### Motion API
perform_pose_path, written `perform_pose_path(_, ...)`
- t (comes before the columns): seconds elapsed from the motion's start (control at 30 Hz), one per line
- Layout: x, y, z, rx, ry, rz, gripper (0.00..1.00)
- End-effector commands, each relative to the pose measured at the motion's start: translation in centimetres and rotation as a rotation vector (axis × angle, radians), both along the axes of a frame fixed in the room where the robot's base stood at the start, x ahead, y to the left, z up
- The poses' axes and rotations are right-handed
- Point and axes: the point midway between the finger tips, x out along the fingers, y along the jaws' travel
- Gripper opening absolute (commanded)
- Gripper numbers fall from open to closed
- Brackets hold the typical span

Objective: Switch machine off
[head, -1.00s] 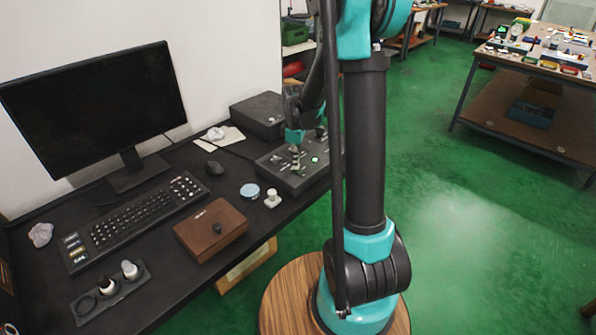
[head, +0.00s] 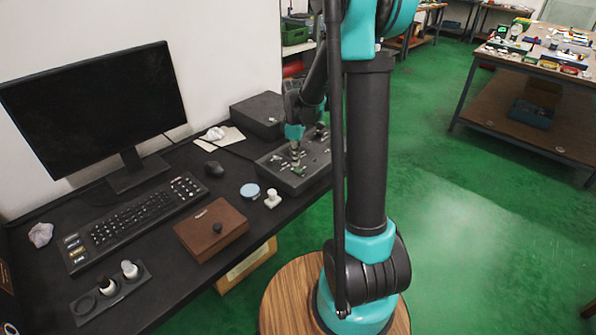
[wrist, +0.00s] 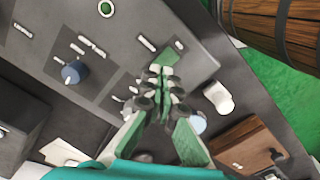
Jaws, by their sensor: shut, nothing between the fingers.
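The machine is a grey control box (head: 318,172) on the dark desk, under and beside my gripper in the head view. In the wrist view its sloped panel (wrist: 140,22) carries a blue knob (wrist: 72,72), white labels and a round green-rimmed indicator (wrist: 105,8) with a pale centre. My gripper (wrist: 160,80) is shut and empty, pointing down at the panel near a green patch (wrist: 172,52). In the head view my gripper (head: 297,164) is low over the box. The fingers hide what lies under them, and I cannot tell whether they touch the panel.
A monitor (head: 95,110), keyboard (head: 140,215) and mouse (head: 214,169) are on the desk. A brown box (head: 211,229), white knobbed piece (head: 272,198) and blue disc (head: 250,190) stand in front of the machine. A dark box (head: 258,115) is behind it.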

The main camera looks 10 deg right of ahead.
Motion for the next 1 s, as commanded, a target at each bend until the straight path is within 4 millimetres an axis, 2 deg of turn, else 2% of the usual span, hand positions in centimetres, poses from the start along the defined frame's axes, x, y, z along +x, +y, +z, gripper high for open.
perform_pose_path(0.6,0.0,0.0,4.4,0.0,0.0,0.0,0.0)
perform_pose_path(1.0,0.0,0.0,4.8,0.0,0.0,0.0,0.0)
